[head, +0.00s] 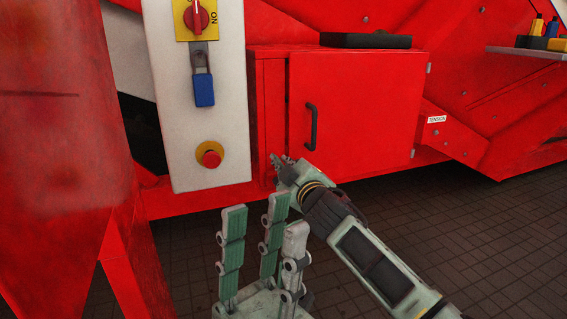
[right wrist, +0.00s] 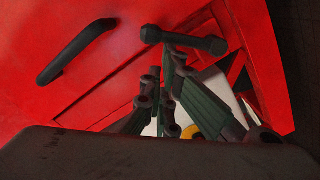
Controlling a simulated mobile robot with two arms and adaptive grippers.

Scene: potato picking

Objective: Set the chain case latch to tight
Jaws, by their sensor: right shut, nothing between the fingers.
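The red case (head: 375,75) has a closed door with a black bar handle (head: 311,127); the handle also shows in the right wrist view (right wrist: 75,50). My right gripper (head: 280,161) is at the door's lower left corner, below the handle, in front of the narrow red strip. Its fingers are shut and empty, and they fill the middle of the right wrist view (right wrist: 172,95). A dark bar with rounded ends (right wrist: 183,40) shows at the fingers; I cannot tell if it is the latch. No latch is clearly visible. My left gripper (head: 266,212) is open and empty in the foreground.
A pale control panel (head: 225,115) with a red rotary switch (head: 197,17), blue padlock (head: 204,90) and red stop button (head: 209,155) stands left of the door. A TENSION label (head: 437,119) is at right. A shelf (head: 525,51) holds coloured items. The tiled floor (head: 500,230) is clear at right.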

